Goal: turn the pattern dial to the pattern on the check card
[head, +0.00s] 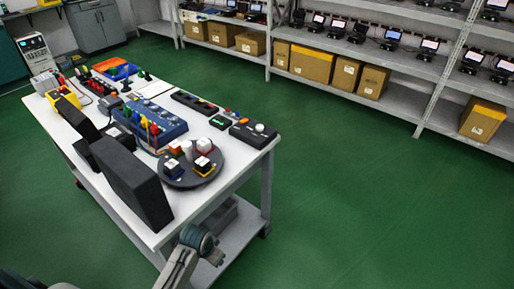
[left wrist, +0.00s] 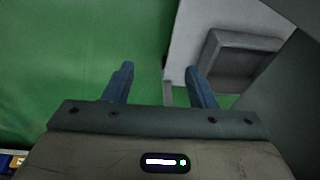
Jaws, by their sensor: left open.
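My left gripper (left wrist: 158,68) is open and empty in the left wrist view, its two blue fingers apart over the green floor. A dark control box (head: 253,133) with a round pale knob (head: 260,127) sits at the right end of the white table in the head view. The knob may be the pattern dial; its markings are too small to read. A white sheet (head: 154,90) lies near the table's far edge; I cannot tell whether it is the check card. An arm link of mine shows at the bottom of the head view, without clear fingertips. My right gripper is not seen.
The white table (head: 158,238) holds black upright panels (head: 132,184), a blue unit (head: 157,122) and a round dark tray (head: 178,183) with small blocks. A grey bin (left wrist: 240,62) is on the lower shelf. Racks with boxes stand behind; the green floor (head: 350,190) is clear.

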